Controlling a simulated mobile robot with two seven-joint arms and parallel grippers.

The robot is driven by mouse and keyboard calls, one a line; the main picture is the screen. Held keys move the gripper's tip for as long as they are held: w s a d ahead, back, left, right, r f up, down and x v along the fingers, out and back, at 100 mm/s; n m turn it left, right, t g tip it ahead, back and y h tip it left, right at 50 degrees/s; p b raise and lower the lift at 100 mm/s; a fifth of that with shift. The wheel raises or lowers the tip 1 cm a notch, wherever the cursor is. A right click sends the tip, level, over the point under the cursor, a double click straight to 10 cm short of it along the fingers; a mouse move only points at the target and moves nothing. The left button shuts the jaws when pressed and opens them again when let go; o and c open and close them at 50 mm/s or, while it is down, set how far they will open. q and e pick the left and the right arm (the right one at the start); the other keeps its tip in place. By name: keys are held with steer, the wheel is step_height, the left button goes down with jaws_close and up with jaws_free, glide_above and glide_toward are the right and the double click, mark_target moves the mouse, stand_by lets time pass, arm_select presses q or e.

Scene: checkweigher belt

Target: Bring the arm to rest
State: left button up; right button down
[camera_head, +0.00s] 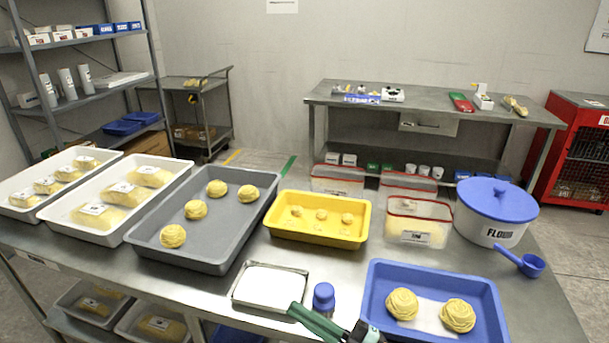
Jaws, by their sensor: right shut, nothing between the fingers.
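My right gripper (315,322) shows at the bottom edge, right of centre, only in part. Its green finger part points up and left, and a dark body part lies to its right. It is shut with nothing held. It lies in front of a white-filled metal tray (270,285) and a small blue-capped bottle (323,299); I cannot tell whether it touches either. The rest of the right arm is cut off by the frame. My left gripper is not in view.
A blue tray (378,290) with two dough pieces is close on the right. A yellow tray (320,240), grey tray (150,258), lidded tub (417,238), white flour pot (490,228) and blue scoop (531,264) crowd the steel table (215,287). Some bare steel lies at the front left.

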steer(key=s+d+f+m+t+h, duration=0.1)
steer(key=s+d+f+m+h, duration=0.2)
steer(key=d+f+m+h, duration=0.55)
steer(key=s+d+f+m+t+h, duration=0.2)
steer(key=s+d+f+m+h, duration=0.3)
steer(key=f+m, duration=0.5)
steer(key=s+d+f+m+g+h, duration=0.1)
steer(key=s+d+f+g+h, duration=0.1)
steer(key=s+f, duration=0.5)
steer(key=shift+s+d+f+g+p, duration=0.2)
steer(key=shift+s+d+g+p, duration=0.1)
steer(key=shift+d+g, duration=0.45)
steer(key=shift+a, duration=0.1)
